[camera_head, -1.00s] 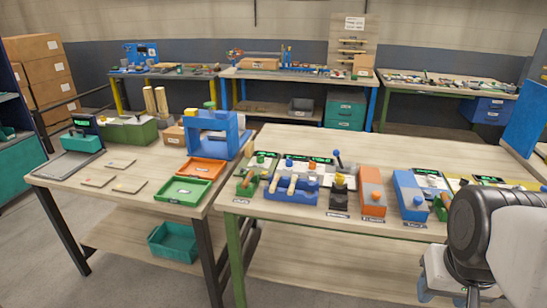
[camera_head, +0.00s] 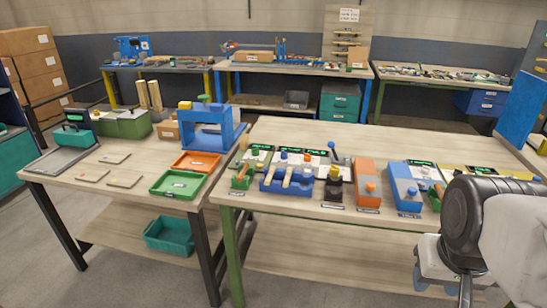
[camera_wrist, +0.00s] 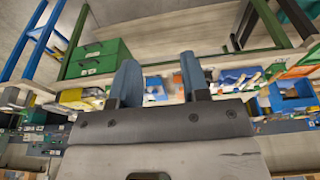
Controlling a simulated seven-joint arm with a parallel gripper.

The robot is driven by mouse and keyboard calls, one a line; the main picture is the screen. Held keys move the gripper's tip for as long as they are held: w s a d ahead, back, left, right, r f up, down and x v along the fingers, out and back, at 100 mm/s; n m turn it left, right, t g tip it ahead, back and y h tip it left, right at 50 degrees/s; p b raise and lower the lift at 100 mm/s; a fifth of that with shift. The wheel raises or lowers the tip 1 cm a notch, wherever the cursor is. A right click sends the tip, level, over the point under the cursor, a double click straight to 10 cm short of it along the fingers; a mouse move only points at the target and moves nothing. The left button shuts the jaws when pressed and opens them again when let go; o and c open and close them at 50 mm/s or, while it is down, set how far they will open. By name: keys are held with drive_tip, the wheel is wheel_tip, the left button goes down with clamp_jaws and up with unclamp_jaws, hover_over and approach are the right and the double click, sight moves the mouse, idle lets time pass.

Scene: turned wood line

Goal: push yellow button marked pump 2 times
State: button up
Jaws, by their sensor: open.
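A row of control boxes stands on the right-hand bench. A small black unit with a yellow-orange top (camera_head: 335,172) stands mid-row, with a label strip in front that is too small to read. I cannot tell whether it is marked pump. In the head view my arm is at the bottom right, and the fingertips are not clearly visible.
A blue lever unit (camera_head: 287,182) and a green unit (camera_head: 241,181) stand left of the black unit. A yellow panel (camera_head: 470,170) at the right is partly hidden by my arm. The left bench holds green (camera_head: 179,184) and orange trays (camera_head: 195,161). The right bench's rear is clear.

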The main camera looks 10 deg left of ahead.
clamp_jaws()
idle(1.5)
